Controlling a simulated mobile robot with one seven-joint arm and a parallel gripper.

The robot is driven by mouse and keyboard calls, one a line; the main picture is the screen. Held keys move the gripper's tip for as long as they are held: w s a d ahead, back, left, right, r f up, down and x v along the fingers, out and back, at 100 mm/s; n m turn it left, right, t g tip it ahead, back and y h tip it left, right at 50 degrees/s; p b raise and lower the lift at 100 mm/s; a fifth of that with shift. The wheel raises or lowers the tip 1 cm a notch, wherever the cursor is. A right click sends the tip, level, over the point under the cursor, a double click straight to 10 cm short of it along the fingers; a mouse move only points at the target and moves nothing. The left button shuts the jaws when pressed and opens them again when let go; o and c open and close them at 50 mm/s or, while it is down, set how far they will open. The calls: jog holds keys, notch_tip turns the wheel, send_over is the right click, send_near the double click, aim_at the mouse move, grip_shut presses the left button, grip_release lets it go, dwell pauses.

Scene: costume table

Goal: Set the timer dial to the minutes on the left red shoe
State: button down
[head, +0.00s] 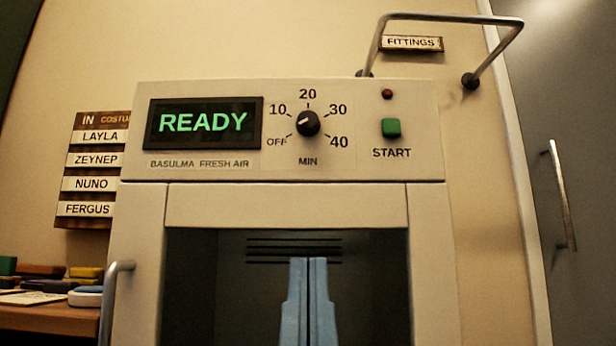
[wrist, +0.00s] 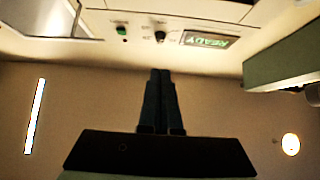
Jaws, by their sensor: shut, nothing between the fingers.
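The timer dial (head: 308,123) is a black knob on the cabinet's front panel, marked OFF, 10, 20, 30 and 40 MIN. Its pale pointer mark leans to the lower left, towards OFF. It also shows, small and upside down, in the wrist view (wrist: 160,36). My gripper (head: 309,262) is shut and empty, with its blue fingers pointing up below the dial, in front of the dark cabinet opening. In the wrist view my gripper (wrist: 160,72) is apart from the panel. No red shoe shows in either view.
Beside the dial are a lit READY display (head: 203,123) and a green START button (head: 391,128). A metal rail (head: 450,24) juts out at upper right. A cabinet handle (head: 112,290) sticks out at left. A wooden surface (head: 40,318) holds several small items. Name plates (head: 92,160) hang behind.

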dwell(0.4)
jog(key=c, duration=1.4)
grip_release()
jog(key=shift+o, duration=1.2)
jog(key=shift+w+r+p, duration=0.1)
jog(key=shift+r+p, duration=0.2)
jog(key=shift+p, duration=0.2)
jog(key=o, duration=0.6)
jog(key=shift+g, duration=0.6)
jog(key=r+p, duration=0.1)
jog(key=p, duration=0.1)
jog(key=w+r+p, duration=0.1)
jog(key=p, duration=0.2)
jog(key=w+r+p, duration=0.1)
jog(key=p, duration=0.1)
jog(key=shift+r, duration=0.35)
jog(key=shift+o, duration=0.2)
jog(key=g+p, duration=0.8)
jog(key=p, duration=4.1)
send_near(308, 117)
jog(key=w+p, duration=0.2)
jog(key=w, duration=0.6)
jog(key=shift+w+r, duration=0.1)
jog(key=shift+w, duration=0.05)
jog(key=shift+c, duration=0.3)
grip_shut()
